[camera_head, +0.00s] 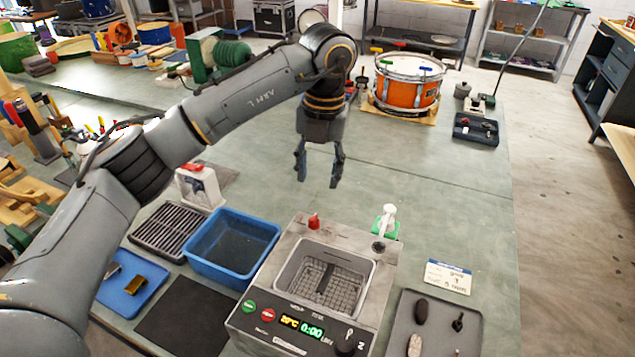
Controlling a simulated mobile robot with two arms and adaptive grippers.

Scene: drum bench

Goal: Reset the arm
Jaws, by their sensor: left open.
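My left arm comes in from the left and reaches across the bench. Its gripper (319,168) hangs pointing down with its two fingers apart and nothing between them. It is above the bench, behind the ultrasonic cleaner (272,285) and in front of the orange drum (408,82). My right gripper is not in view.
A blue tub (275,237), a dark rack (147,238) and a white jug (202,187) stand left of the cleaner. A blue tray (112,296) is at lower left, a grey tray (470,325) at lower right. The bench right of the gripper (440,190) is clear.

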